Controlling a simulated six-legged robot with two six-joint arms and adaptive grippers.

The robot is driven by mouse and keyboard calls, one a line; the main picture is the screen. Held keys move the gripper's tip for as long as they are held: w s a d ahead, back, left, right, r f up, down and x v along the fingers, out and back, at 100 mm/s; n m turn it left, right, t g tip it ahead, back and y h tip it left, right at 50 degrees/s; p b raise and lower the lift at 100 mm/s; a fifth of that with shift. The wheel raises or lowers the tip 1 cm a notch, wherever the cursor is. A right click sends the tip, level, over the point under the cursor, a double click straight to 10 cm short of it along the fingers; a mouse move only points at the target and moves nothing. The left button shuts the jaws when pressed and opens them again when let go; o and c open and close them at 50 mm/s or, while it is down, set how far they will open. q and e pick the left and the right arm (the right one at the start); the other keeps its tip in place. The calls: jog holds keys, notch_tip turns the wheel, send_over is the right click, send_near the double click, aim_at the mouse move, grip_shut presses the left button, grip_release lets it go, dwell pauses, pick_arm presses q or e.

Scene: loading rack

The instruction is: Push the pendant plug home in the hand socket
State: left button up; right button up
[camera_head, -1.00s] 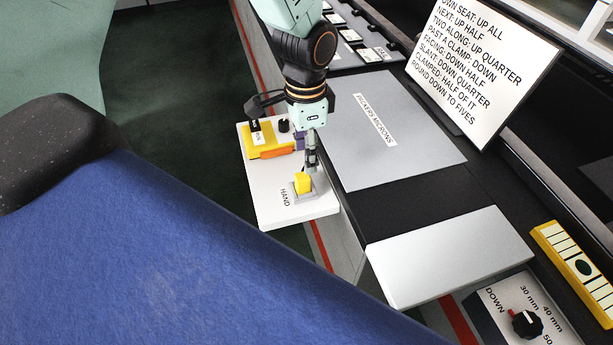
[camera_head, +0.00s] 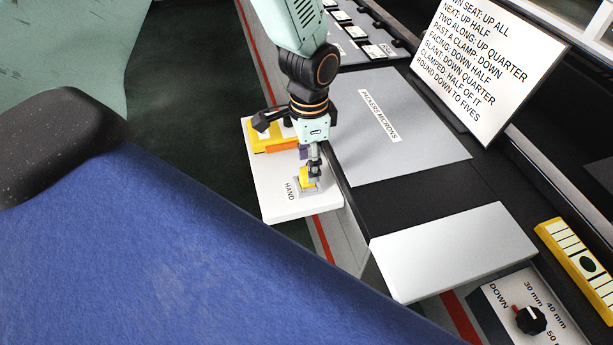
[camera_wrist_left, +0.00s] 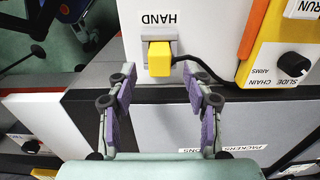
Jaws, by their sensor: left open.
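The yellow pendant plug (camera_head: 306,177) sits at the grey hand socket (camera_head: 301,191) on a white shelf marked HAND. In the left wrist view the plug (camera_wrist_left: 159,60) lies at the socket (camera_wrist_left: 150,36), and a black cable runs from it to the yellow pendant (camera_wrist_left: 262,62). I cannot tell how deep the plug is seated. My left gripper (camera_head: 314,170) is just above the plug and partly covers it. In the wrist view the left gripper (camera_wrist_left: 159,71) is open, its purple-padded fingers spread to either side of the plug's near end. My right gripper is not in view.
The white shelf (camera_head: 280,205) juts from the black console edge. A grey plate (camera_head: 400,140) labelled PACKERS MICRONS lies to the right. A sign board (camera_head: 490,70) stands behind it. A blue padded surface (camera_head: 150,250) fills the lower left.

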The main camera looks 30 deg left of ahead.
pick_arm(q)
notch_tip(320, 180, down, 4)
jog(key=shift+r, duration=0.1)
jog(key=shift+s, duration=0.1)
jog(key=c, duration=0.5)
grip_shut()
